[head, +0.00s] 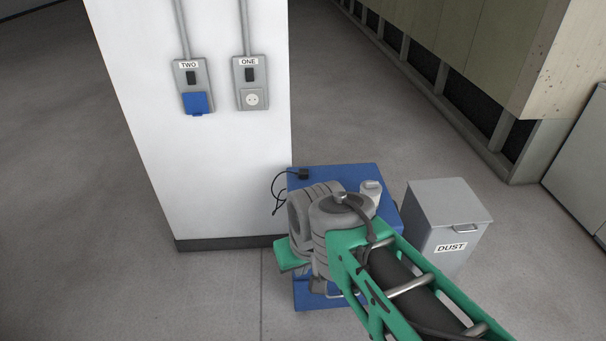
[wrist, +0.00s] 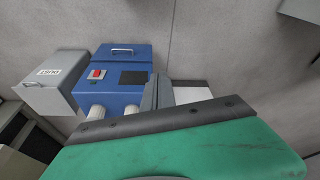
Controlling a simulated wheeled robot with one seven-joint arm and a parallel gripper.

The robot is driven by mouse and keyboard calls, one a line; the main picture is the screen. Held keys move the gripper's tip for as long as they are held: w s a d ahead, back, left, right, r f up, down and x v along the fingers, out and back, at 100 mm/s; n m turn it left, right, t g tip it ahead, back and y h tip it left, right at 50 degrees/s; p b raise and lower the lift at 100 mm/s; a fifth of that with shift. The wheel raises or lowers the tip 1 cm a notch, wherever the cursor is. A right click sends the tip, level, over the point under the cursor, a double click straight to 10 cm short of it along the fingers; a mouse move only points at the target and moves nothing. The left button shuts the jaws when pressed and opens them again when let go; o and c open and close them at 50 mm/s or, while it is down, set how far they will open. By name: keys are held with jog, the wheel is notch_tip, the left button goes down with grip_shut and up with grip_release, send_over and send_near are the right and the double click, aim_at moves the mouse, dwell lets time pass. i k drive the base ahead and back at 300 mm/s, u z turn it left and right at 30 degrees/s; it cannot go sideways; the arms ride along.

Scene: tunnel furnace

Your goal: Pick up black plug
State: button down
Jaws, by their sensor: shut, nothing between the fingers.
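The black plug (head: 304,174) lies on the back edge of the blue machine's top (head: 350,174) in the head view, with its dark cable looping down over the left side. I cannot make out the plug in the wrist view. My gripper (wrist: 157,92) shows in the wrist view as grey fingers shut together with nothing between them, beyond my green housing. In the head view my grey and green arm links hide its fingers and much of the machine. The fingers appear apart from the plug.
A grey DUST bin (head: 446,215) stands right of the machine. A white pillar (head: 210,150) rises at the left, carrying socket TWO with a blue cover (head: 196,102) and socket ONE (head: 252,98). In the wrist view the machine (wrist: 121,72) has a red switch (wrist: 96,73). Open floor lies left.

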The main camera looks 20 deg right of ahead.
aim_at(302, 173)
jog(key=u, duration=0.3)
jog(key=i, duration=0.65)
jog(key=u, duration=0.5)
jog(key=i, duration=2.05)
jog(key=z, duration=0.55)
